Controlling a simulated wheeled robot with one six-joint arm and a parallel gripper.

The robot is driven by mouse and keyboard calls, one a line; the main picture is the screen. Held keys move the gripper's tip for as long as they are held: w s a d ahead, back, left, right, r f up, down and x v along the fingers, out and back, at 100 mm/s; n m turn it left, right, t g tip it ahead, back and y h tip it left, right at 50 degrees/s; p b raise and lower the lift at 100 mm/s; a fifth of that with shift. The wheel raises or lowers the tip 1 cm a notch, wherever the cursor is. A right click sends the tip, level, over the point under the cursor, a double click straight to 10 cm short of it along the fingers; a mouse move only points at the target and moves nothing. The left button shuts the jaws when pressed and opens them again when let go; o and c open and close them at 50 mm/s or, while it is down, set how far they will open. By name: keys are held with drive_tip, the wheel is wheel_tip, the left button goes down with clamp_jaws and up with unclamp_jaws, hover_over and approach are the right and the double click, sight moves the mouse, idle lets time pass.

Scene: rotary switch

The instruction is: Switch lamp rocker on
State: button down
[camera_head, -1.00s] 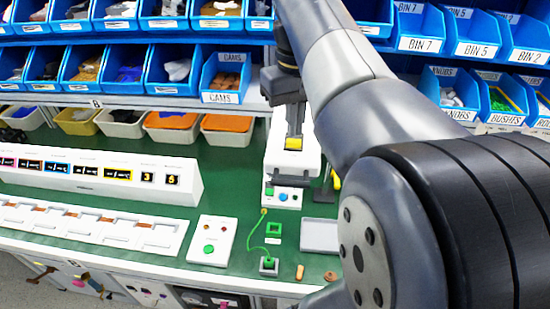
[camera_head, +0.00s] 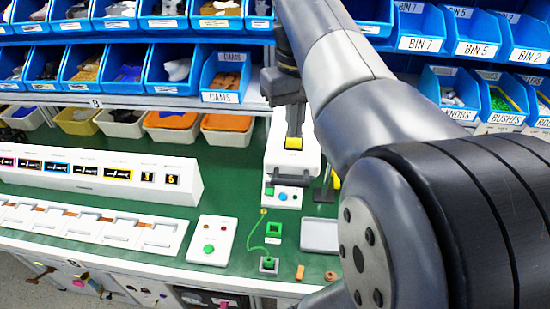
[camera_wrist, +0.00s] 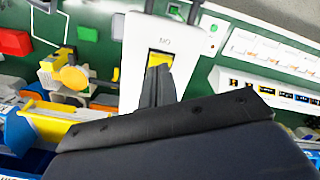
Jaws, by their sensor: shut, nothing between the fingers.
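The lamp rocker (camera_wrist: 160,62) is yellow and sits in a dark frame on top of a white housing (camera_wrist: 132,75) in the wrist view. The label beside it reads "ON", upside down in this view. In the head view the rocker (camera_head: 293,143) shows as a yellow patch on the white housing (camera_head: 281,163). My gripper (camera_wrist: 160,70) is shut and empty. Its dark fingertips overlap the lower part of the rocker in the wrist view, hiding that part. I cannot tell whether they touch it or how it is tilted.
A small panel with buttons (camera_head: 284,196) is at the housing's front. A white button box (camera_head: 211,240) and a long labelled box (camera_head: 95,176) stand to the left. A grey tray (camera_head: 320,235) lies to the right. Blue bins (camera_head: 225,76) line the shelf behind.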

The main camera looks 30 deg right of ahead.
drive_tip(key=shift+f+b, duration=0.5)
drive_tip(key=shift+f, duration=0.35)
idle(0.3)
wheel_tip(320, 180, up, 5)
drive_tip(key=p, duration=0.4)
drive_tip(key=shift+r, duration=1.05)
drive_tip(key=shift+f, duration=0.15)
drive_tip(key=shift+f, duration=0.6)
wheel_tip(320, 180, down, 6)
drive_tip(key=b, duration=0.4)
drive_tip(key=shift+r, duration=0.25)
